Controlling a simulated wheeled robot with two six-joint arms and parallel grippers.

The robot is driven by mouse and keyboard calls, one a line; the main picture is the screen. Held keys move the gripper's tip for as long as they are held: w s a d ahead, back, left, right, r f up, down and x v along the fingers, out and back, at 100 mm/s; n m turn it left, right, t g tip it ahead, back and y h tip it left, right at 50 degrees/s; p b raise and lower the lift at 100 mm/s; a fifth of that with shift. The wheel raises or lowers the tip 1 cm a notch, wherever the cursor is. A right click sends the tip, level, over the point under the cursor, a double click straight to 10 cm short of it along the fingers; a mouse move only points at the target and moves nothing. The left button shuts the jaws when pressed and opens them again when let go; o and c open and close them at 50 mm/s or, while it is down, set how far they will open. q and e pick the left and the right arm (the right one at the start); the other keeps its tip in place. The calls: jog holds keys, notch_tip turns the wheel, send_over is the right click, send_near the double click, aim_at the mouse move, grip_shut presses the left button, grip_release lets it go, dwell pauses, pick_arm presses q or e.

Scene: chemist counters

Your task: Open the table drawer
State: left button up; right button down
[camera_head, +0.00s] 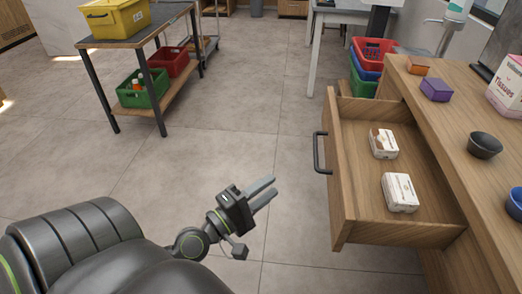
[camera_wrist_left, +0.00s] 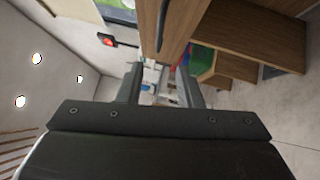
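The wooden table drawer (camera_head: 350,235) is pulled out from the counter at the right of the head view. Its dark handle (camera_head: 318,153) is on the front face. Two small white boxes (camera_head: 400,192) (camera_head: 383,143) lie inside the drawer. My left gripper (camera_head: 268,192) is left of the drawer front, apart from the handle, with its two fingers spread and nothing between them. In the left wrist view my left gripper (camera_wrist_left: 162,85) also shows open, and the handle (camera_wrist_left: 162,25) is beyond its fingers. My right gripper is not in view.
The wooden counter (camera_head: 455,130) carries a purple box (camera_head: 436,89), a dark bowl (camera_head: 484,145) and a tissue box (camera_head: 508,90). Stacked crates (camera_head: 372,52) stand behind the drawer. A cart (camera_head: 125,43) with crates is at the upper left. The floor between is clear.

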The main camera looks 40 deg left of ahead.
pick_arm(q)
jog(key=shift+s+a, duration=0.1)
jog(key=shift+s, duration=0.5)
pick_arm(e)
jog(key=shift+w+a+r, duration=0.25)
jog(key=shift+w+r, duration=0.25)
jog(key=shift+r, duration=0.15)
pick_arm(q)
jog(key=shift+f, duration=0.15)
